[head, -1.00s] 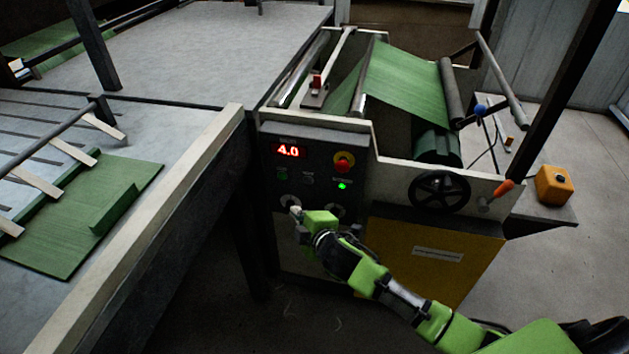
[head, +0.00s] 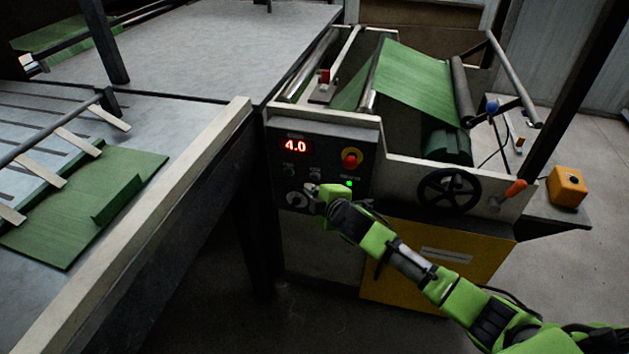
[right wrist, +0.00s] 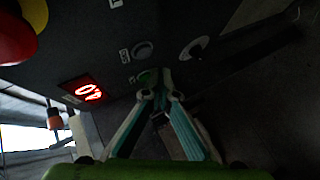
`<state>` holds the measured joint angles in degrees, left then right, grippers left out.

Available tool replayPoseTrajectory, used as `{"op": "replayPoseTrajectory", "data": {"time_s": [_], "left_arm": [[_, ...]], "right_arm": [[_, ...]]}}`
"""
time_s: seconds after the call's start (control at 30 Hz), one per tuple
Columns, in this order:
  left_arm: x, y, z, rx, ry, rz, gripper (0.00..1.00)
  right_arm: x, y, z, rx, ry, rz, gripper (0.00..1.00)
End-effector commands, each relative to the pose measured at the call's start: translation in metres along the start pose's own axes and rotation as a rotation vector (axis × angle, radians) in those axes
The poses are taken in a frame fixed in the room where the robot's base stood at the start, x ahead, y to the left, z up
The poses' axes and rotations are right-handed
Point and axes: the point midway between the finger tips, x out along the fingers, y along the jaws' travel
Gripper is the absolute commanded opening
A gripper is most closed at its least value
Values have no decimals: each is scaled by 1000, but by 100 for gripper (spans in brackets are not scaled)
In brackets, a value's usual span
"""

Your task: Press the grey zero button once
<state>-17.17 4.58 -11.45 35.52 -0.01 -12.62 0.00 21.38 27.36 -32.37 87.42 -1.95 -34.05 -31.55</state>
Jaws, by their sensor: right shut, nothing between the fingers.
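The dark control panel (head: 325,150) on the machine's front carries a red display (head: 295,146) reading 4.0. The small grey button (head: 315,173) sits below the display, right of a green button (head: 289,171). My right gripper (head: 309,188) is shut and empty, its tips in front of the panel just below the grey button. In the right wrist view the shut fingertips (right wrist: 160,94) point at the panel near the green button (right wrist: 147,77), with the grey button (right wrist: 142,50) beyond. Contact cannot be told. My left gripper is not in view.
A red emergency knob (head: 351,158) on yellow and a lit green lamp (head: 349,183) sit right of the buttons. A dial (head: 297,199) lies below. A black handwheel (head: 449,190) stands to the right. The table's pale rail (head: 190,165) is at left.

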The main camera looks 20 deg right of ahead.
Motion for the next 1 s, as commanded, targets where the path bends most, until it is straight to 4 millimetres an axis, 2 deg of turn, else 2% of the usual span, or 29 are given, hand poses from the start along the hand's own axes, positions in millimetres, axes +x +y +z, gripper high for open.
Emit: {"op": "replayPoseTrajectory", "data": {"time_s": [0.23,1.0], "left_arm": [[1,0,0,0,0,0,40],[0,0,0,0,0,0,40]], "right_arm": [[8,7,6,1,0,1,0],[8,7,6,1,0,1,0]]}}
